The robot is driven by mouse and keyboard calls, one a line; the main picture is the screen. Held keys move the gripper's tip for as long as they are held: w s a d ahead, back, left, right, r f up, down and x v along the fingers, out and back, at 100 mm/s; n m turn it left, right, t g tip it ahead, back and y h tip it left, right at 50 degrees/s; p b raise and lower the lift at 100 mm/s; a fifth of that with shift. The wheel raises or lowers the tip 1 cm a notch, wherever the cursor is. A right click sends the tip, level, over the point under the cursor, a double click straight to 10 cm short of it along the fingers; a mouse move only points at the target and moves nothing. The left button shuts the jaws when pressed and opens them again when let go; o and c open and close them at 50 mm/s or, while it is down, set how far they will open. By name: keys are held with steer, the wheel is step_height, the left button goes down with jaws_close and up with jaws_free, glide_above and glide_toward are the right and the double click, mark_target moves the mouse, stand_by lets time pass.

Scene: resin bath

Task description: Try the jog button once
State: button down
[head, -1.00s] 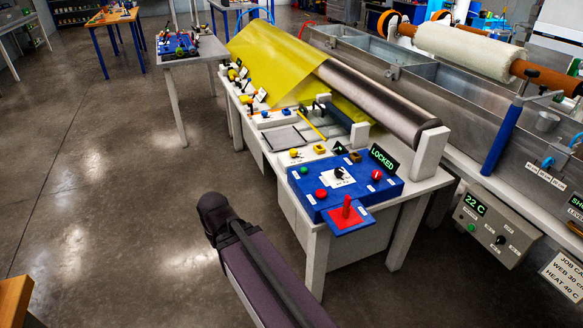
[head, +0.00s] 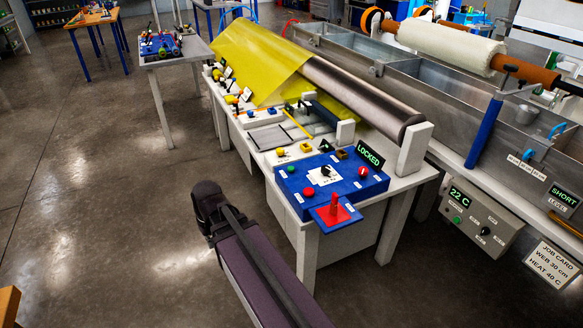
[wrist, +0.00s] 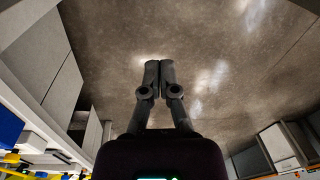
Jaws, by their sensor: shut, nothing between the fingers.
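A blue control box (head: 345,186) sits on the near end of the white bench in the head view. It carries a small green button (head: 291,168), a red button (head: 308,192), a black dial (head: 325,171) on a white plate and a red knob (head: 362,172). The labels are too small to read, so I cannot tell which is the jog button. My gripper (wrist: 159,66) is shut and empty in the wrist view, over bare floor, apart from the box.
A lit LOCKED sign (head: 370,155) stands behind the box. A yellow sheet (head: 255,60) runs to a dark roller (head: 365,95). A grey panel reading 22 C (head: 481,222) hangs at right on the metal bath (head: 440,100). The floor (head: 100,220) at left is clear.

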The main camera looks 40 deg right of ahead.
steer(key=w+d+r+m+t+y+p, duration=0.1)
steer(key=w+d+r+t+y+p, duration=0.15)
steer(key=w+d, duration=0.55)
step_height(320, 180, up, 9)
steer(key=m+t+p, duration=0.3)
steer(key=t, duration=0.3)
glide_above(292, 168)
steer(key=shift+g, duration=0.25)
steer(key=shift+f, duration=0.1)
step_height(292, 168, down, 9)
steer(key=b, duration=0.8)
steer(key=shift+r+b, duration=0.2)
steer(key=shift+b, duration=0.1)
steer(key=shift+f+b, duration=0.95)
steer(key=shift+b, duration=0.05)
stand_by(0.8)
steer(key=shift+r, duration=0.2)
steer(key=shift+r+p, duration=0.8)
steer(key=shift+p, duration=0.2)
